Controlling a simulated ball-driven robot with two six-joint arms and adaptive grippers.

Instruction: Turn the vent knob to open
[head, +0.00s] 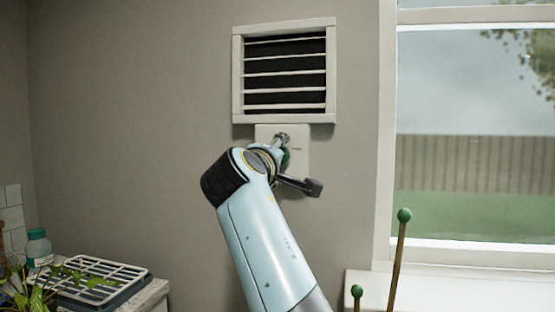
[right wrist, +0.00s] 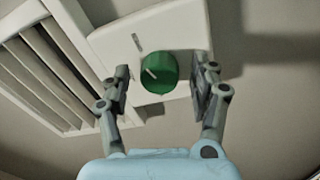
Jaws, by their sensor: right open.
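The green vent knob (right wrist: 157,75) sits on a white wall plate (right wrist: 182,32) below the vent. Its white pointer line slants toward the upper left in the right wrist view. A short dark mark shows on the plate above it. In the head view the knob (head: 286,156) is mostly hidden by my right gripper (head: 281,143). In the right wrist view my right gripper (right wrist: 163,80) is open, one finger on each side of the knob, with gaps showing between fingers and knob. The white vent (head: 284,72) has dark gaps between its slats. My left gripper is out of view.
A window (head: 475,130) is at the right, with green-tipped stakes (head: 400,235) in front. At the lower left are a plant (head: 35,290), a slatted tray (head: 95,270) and a bottle (head: 38,246). The wall around the plate is clear.

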